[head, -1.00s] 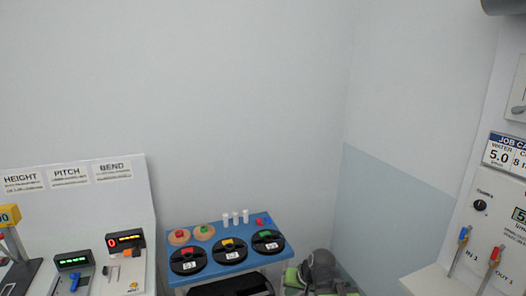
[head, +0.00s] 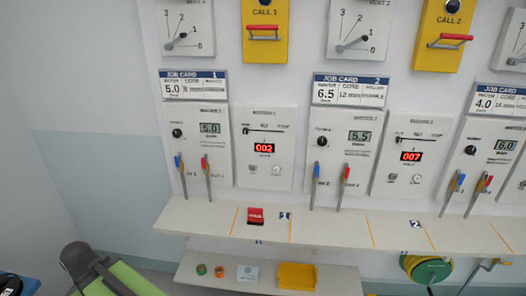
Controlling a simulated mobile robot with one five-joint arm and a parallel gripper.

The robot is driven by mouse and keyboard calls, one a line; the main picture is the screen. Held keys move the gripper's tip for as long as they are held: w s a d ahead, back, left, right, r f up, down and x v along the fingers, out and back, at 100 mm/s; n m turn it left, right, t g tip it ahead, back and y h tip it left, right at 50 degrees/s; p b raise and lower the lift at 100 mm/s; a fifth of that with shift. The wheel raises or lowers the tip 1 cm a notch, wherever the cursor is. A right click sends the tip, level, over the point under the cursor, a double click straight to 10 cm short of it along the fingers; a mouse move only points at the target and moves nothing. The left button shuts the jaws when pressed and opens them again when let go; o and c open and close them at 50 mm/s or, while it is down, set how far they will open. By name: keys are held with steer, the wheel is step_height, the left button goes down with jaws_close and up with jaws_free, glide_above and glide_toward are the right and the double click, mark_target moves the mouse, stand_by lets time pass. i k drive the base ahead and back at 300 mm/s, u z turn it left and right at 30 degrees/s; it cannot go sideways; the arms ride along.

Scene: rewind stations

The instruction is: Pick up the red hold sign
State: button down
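A small red block-like sign (head: 255,215) with faint pale lettering sits on the long white ledge (head: 335,233), left of the label marked 1. I take it to be the red hold sign, but its lettering is too small to read. It stands below the first station's panel, between orange stripes on the ledge. Nothing touches it from above.
A lower shelf (head: 225,279) holds small green and orange round items, a pale box and a yellow tray (head: 297,276). Valve levers (head: 207,177) rise behind the ledge.

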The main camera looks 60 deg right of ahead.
mark_target(255, 215)
steer(key=z, duration=5)
steer(key=i, duration=0.1)
steer(key=u, duration=3)
steer(key=k, duration=0.95)
steer(key=u, duration=0.2)
steer(key=i, duration=0.95)
steer(key=z, duration=0.1)
